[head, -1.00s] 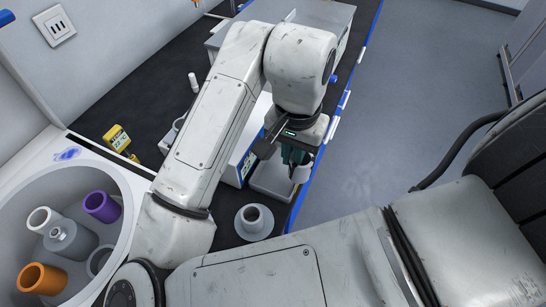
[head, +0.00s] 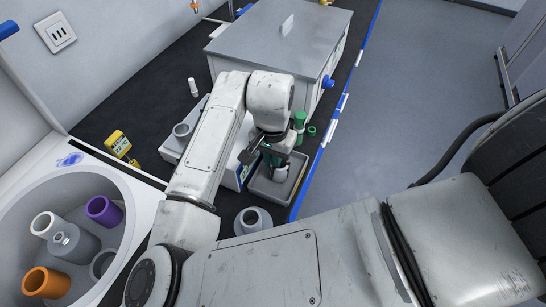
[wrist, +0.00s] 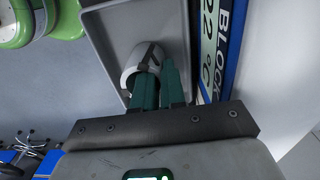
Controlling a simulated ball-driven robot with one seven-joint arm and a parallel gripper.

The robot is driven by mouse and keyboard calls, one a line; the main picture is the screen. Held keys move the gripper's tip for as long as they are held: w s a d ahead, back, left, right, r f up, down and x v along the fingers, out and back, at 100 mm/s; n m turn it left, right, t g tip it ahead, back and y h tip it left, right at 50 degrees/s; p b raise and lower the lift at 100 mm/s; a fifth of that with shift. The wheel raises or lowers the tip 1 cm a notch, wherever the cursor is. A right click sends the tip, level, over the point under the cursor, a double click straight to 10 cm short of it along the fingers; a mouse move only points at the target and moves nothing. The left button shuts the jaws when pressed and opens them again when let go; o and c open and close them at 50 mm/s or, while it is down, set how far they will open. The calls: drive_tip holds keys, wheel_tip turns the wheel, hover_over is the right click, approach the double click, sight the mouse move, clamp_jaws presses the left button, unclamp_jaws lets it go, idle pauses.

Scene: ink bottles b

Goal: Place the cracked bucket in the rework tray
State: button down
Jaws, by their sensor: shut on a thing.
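My gripper (head: 274,163) is shut on a small white bucket (head: 281,174). In the wrist view, its green fingers (wrist: 159,84) pinch the bucket (wrist: 146,60) at the wall, and a dark crack-like line shows on the bucket. A shallow grey tray (head: 270,202) lies below it; the bucket shows within the tray's outline in both views. The tray's rim and floor (wrist: 110,40) also show in the wrist view. I cannot tell whether the bucket touches the tray floor.
A blue-and-white block heater (wrist: 214,45) stands beside the tray. Green containers (head: 299,122) stand just behind the tray. A grey bottle (head: 253,221) is in front. A large grey bath (head: 285,45) is at the back. A round basin (head: 130,230) at left holds several containers.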

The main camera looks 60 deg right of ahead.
drive_tip(key=shift+f, duration=0.15)
drive_tip(key=c, duration=1.2)
unclamp_jaws()
wheel_tip(320, 180, up, 12)
drive_tip(key=shift+r, duration=0.2)
